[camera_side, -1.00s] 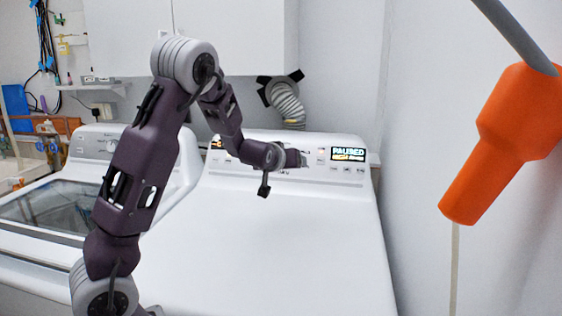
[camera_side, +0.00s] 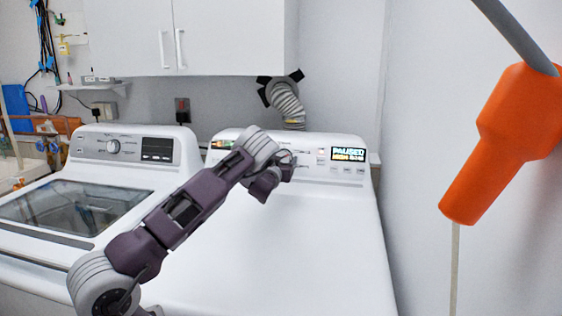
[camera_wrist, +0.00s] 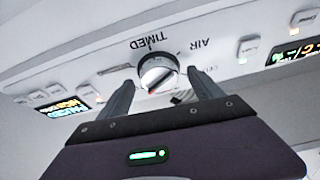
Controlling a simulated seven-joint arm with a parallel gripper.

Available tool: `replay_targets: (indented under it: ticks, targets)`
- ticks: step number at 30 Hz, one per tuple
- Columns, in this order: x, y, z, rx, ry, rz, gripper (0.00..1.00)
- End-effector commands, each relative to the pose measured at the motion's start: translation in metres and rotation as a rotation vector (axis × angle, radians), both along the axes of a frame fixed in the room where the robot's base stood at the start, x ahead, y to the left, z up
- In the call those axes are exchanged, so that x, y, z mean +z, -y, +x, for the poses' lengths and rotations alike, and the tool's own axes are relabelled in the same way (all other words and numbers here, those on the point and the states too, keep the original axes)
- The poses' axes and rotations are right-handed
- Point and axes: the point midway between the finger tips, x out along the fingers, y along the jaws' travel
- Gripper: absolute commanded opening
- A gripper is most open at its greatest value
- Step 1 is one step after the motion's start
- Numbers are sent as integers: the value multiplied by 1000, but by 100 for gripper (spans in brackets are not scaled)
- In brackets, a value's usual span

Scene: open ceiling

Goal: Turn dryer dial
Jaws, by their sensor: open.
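The dryer dial (camera_wrist: 158,74) is a round knob with a silver face and dark rim on the sloped white control panel. In the wrist view it shows upside down, with the words TIMED and AIR beside it. My gripper (camera_wrist: 165,86) is open, with its two dark fingers pointing at the panel and the dial between and just beyond their tips. I cannot tell whether a finger touches it. In the side view my gripper (camera_side: 288,165) is at the panel of the white dryer (camera_side: 310,235), and my arm mostly hides the dial.
A lit display (camera_side: 348,154) reading PAUSED is right of the dial in the side view. Small buttons (camera_wrist: 249,46) flank the dial. A washer (camera_side: 130,165) stands left, cabinets (camera_side: 225,35) hang above, and an orange object (camera_side: 500,140) hangs at right. The dryer top is clear.

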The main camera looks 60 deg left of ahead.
Motion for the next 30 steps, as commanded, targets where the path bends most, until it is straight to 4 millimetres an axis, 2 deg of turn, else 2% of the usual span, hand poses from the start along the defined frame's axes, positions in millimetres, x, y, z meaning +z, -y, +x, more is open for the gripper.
replay_targets:
  ticks: [2,12,22,30]
  targets:
    - [0,0,0,0,0,0,75]
    - [0,0,0,0,0,0,13]
    - [0,0,-1,-21,-42,42,13]
    - [0,-2,-2,-90,-178,177,13]
